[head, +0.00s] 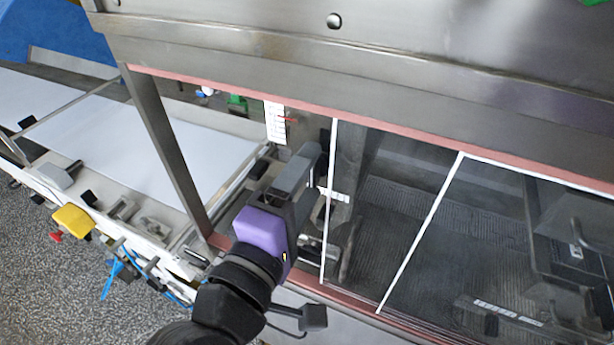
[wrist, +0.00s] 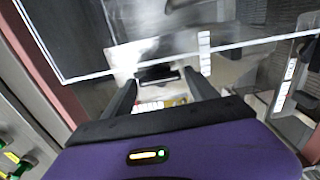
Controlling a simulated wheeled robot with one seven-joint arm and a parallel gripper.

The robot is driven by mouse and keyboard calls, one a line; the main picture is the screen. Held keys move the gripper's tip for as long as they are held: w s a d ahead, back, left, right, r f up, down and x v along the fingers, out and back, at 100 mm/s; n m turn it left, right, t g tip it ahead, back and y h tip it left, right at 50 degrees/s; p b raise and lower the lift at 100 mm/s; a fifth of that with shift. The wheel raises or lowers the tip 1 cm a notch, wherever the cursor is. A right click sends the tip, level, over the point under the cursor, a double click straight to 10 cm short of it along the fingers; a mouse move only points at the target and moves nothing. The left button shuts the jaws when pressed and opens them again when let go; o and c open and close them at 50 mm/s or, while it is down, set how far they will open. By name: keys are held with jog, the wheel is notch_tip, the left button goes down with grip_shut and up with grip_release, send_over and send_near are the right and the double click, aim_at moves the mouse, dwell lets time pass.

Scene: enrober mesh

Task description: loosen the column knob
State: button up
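My gripper (head: 306,160) reaches in at the opening of the steel machine, beside the clear panel. In the wrist view its two dark fingers (wrist: 160,80) stand apart. A dark, bar-like piece (wrist: 158,72) shows between and just beyond the fingertips, in front of a bright metal plate. It may be the column knob, but I cannot tell for sure. I cannot tell whether the fingers touch it. In the head view my gripper hides this spot. A white scale strip with a red pointer (head: 275,122) stands behind and left of my gripper.
The clear panel with white edges (head: 425,230) lies right of my gripper. A steel post (head: 165,150) stands to its left, and the pink-edged hood (head: 380,60) is overhead. A white belt (head: 200,150) and a yellow block (head: 73,220) are further left.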

jog(key=b+v, duration=0.2)
jog(key=v, duration=0.6)
jog(key=shift+r, duration=0.1)
dwell(0.6)
